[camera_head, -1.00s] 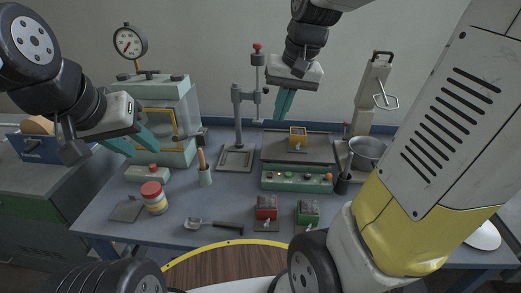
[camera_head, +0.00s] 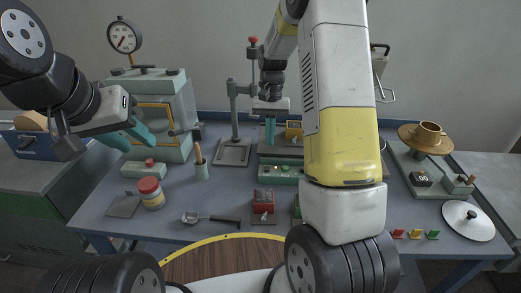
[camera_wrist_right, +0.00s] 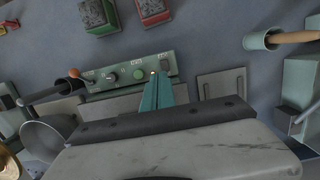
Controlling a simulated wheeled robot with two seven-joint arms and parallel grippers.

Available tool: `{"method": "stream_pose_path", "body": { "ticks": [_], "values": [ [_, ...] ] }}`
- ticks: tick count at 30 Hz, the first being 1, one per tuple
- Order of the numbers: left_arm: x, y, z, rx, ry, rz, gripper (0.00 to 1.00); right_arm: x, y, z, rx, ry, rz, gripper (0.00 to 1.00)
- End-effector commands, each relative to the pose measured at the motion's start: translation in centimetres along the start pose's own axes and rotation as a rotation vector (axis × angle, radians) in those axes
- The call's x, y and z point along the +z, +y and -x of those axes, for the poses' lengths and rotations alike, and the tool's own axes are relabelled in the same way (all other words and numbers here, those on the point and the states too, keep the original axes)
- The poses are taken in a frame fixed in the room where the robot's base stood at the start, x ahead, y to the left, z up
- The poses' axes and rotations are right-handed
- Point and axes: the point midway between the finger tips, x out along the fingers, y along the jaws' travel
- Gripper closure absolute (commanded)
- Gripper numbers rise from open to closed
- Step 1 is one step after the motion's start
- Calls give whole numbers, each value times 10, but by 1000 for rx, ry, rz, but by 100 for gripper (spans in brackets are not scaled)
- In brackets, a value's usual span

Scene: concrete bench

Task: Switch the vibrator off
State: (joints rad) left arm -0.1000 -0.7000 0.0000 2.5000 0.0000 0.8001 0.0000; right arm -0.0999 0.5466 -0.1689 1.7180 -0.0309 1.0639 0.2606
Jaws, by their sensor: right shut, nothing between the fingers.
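The vibrator is a low table with a dark plate (camera_head: 285,147) and a green control panel (camera_head: 284,171) along its front. A yellow mould (camera_head: 293,130) stands on the plate, partly behind my right arm. In the right wrist view the panel (camera_wrist_right: 128,78) shows a green button (camera_wrist_right: 139,74), dark knobs and a small pale light beside my fingers. My right gripper (camera_head: 270,131) is shut and empty, pointing down above the plate's left part. It also shows in the wrist view (camera_wrist_right: 157,83), over the panel's end. My left gripper (camera_head: 135,132) is open and empty at the left.
A grey stand (camera_head: 233,140) rises left of the vibrator. My right arm hides the panel's right part.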

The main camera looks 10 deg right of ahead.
Motion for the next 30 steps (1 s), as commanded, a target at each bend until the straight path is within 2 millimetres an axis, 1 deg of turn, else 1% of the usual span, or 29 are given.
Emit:
{"method": "stream_pose_path", "body": {
  "ticks": [1, 6, 9, 12, 15, 18, 30],
  "values": [
    [0, 0, 0, 0, 0, 0, 64, 1, 1, -13, 1, -5, -1, 100],
    [0, 0, 0, 0, 0, 0, 64, 1, 1, -50, 1, -5, -1, 100],
    [0, 0, 0, 0, 0, 0, 64, 1, 0, -68, 0, -3, 0, 100],
    [0, 0, 0, 0, 0, 0, 64, 1, 0, -81, 0, -2, 0, 100],
    [0, 0, 0, 0, 0, 0, 64, 0, 0, -90, -1, -1, 1, 100],
    [0, 0, 0, 0, 0, 0, 64, 1, 0, -95, -1, -1, 1, 100],
    [0, 0, 0, 0, 0, 0, 64, 1, 0, -99, -1, 0, 1, 100]
  ]
}}
